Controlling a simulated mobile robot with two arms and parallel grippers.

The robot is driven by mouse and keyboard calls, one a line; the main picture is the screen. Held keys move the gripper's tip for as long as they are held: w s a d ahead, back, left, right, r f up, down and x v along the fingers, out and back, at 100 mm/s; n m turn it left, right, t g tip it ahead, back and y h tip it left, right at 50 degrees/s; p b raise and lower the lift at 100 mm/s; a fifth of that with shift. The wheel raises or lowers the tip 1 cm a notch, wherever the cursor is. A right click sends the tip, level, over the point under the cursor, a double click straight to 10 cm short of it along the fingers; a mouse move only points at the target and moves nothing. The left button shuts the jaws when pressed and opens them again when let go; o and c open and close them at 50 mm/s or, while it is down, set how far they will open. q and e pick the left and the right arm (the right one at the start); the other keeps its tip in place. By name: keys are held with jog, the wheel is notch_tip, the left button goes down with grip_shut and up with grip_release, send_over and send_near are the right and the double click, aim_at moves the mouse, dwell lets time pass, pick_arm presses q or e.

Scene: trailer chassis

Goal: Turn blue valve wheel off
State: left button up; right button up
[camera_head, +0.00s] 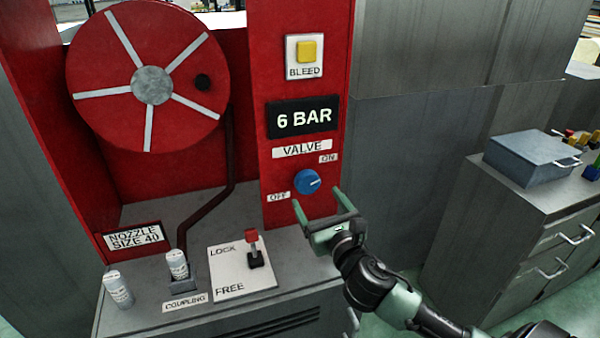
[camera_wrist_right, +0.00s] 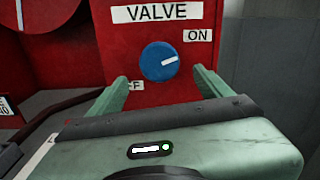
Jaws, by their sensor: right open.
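The blue valve wheel (camera_head: 307,181) is on the red panel under the VALVE label. Its white pointer mark points right and slightly up, toward the ON label (camera_head: 328,158). The OFF label (camera_head: 278,196) is at its lower left. In the right wrist view the wheel (camera_wrist_right: 159,61) sits ahead, between and beyond the two fingers. My right gripper (camera_head: 322,208) is open and empty, just below and in front of the wheel, apart from it. In the wrist view its left finger partly covers the OFF label (camera_wrist_right: 136,86). My left gripper is not in view.
Above are the 6 BAR display (camera_head: 303,117) and yellow BLEED button (camera_head: 306,51). A red hose reel (camera_head: 110,70) is at left. Below stands the LOCK/FREE lever (camera_head: 253,246), beside the coupling (camera_head: 178,268). A grey cabinet (camera_head: 510,215) with a blue-grey box (camera_head: 527,158) is at right.

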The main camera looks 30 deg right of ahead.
aim_at(309, 185)
jog(key=shift+w+r, duration=0.2)
jog(key=shift+w, duration=0.15)
jog(key=shift+w+d+r, duration=0.15)
jog(key=shift+w, duration=0.15)
jog(key=shift+r+p+x, duration=0.2)
jog(key=shift+p+x, duration=0.35)
jog(key=shift+x, duration=0.5)
jog(key=x, duration=0.2)
jog(key=shift+w+f, duration=0.15)
jog(key=shift+w, duration=0.15)
jog(key=shift+w+d, duration=0.1)
jog(key=shift+w, duration=0.35)
jog(key=shift+f, duration=0.1)
jog(key=c, duration=1.4)
jog(key=shift+o, duration=0.2)
pick_arm(q)
jog(key=shift+s+a+r+p, duration=0.15)
jog(key=shift+s+r+p, duration=0.15)
jog(key=shift+s+r, duration=0.6)
